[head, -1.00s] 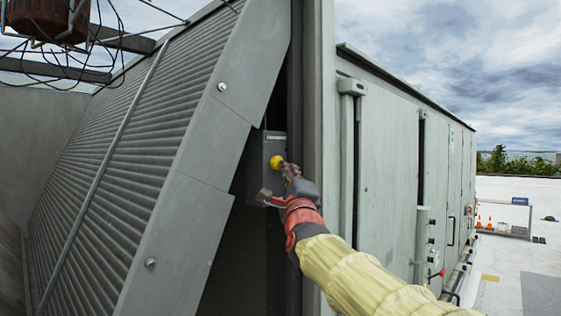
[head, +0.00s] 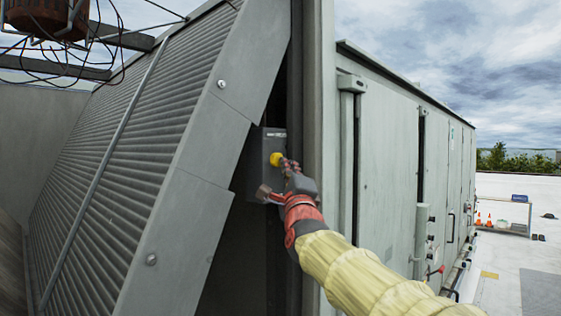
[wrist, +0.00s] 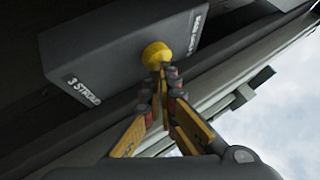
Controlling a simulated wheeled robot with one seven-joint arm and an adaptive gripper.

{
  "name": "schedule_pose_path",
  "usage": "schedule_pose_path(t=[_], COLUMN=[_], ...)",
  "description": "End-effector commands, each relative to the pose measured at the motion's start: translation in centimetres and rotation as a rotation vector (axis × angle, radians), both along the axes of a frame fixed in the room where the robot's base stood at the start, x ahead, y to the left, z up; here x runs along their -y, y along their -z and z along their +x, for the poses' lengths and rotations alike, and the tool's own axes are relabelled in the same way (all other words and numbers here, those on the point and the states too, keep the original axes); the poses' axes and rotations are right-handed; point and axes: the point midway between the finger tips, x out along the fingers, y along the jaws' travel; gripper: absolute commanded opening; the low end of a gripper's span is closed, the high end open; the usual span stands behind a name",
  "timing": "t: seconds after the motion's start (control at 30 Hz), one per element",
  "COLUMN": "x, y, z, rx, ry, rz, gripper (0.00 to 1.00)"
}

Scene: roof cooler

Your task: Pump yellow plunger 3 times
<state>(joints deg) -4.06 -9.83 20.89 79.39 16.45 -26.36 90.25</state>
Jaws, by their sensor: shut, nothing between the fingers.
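The yellow plunger (head: 275,159) is a round knob on the front of a grey box (head: 269,141) inside the dark gap of the cooler. It also shows in the wrist view (wrist: 156,55), on the grey box (wrist: 105,57) with lettering that reads "3 STROK", the rest cut off. My gripper (head: 284,163) is shut and empty, with its fingertips at the plunger. In the wrist view my fingertips (wrist: 163,72) meet right at the knob's near face and appear to touch it. The plunger's shaft is hidden behind the knob.
A slanted louvred panel (head: 135,140) stands left of the gap and a grey upright post (head: 315,120) stands close on the right. Cabinet doors (head: 388,170) run off to the right. Open roof floor (head: 510,255) with cones lies far right.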

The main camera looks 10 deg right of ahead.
Motion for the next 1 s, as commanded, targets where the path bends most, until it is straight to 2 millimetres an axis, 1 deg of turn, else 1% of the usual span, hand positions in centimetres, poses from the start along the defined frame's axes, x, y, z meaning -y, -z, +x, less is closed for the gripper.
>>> schedule_pose_path(t=[0.37,0.67,1.0], x=[-0.03,-0.53,-0.59], y=[0.08,0.15,0.04], z=[0.05,0.74,0.80], rx=[-0.001,-0.001,-0.001], ry=[0.000,-0.001,-0.001], rz=[0.000,0.000,0.000], gripper=[0.00,0.00,0.00])
